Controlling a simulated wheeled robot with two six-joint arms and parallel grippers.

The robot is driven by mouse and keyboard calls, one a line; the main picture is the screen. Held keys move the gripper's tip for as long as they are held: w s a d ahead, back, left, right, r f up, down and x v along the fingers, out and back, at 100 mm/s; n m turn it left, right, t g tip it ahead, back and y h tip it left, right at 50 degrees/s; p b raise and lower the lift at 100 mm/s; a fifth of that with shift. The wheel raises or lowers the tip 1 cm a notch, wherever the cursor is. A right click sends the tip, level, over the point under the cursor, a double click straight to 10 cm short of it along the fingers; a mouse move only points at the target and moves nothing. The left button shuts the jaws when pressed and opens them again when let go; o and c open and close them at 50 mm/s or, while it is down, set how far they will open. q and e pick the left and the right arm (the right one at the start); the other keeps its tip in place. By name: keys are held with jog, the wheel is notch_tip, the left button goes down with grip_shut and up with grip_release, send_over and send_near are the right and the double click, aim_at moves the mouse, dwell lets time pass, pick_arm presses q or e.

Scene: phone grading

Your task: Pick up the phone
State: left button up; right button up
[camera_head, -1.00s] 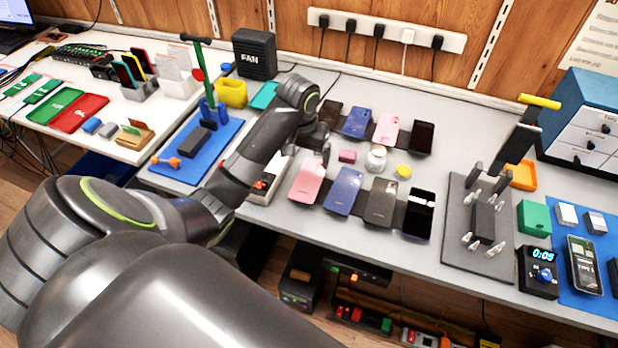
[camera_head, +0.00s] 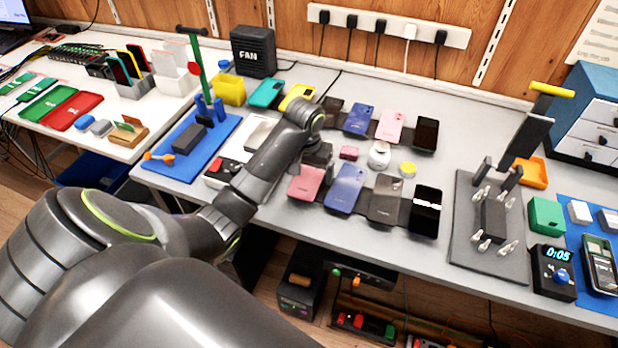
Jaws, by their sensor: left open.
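Several phones lie in two rows on the grey bench. The front row has a pink phone (camera_head: 304,184), a blue phone (camera_head: 345,188), a dark grey-brown phone (camera_head: 386,199) and a black phone (camera_head: 425,211). The back row has a blue-violet phone (camera_head: 359,118), a pink phone (camera_head: 390,126), a black phone (camera_head: 426,134) and a dark phone (camera_head: 332,110). My left gripper (camera_head: 318,158) points down at the upper end of the front pink phone, partly hidden by my wrist. It is open; whether it touches the phone cannot be told.
A small pink box (camera_head: 349,153), a white jar (camera_head: 379,156) and a yellow lid (camera_head: 408,170) stand between the rows. A grey fixture (camera_head: 489,232) and a timer (camera_head: 553,272) are at right. A black fan box (camera_head: 253,50) and yellow bin (camera_head: 230,90) stand at back left.

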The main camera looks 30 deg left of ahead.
pick_arm(q)
jog(key=c, duration=1.1)
jog(key=shift+r, duration=0.15)
jog(key=shift+c, duration=0.2)
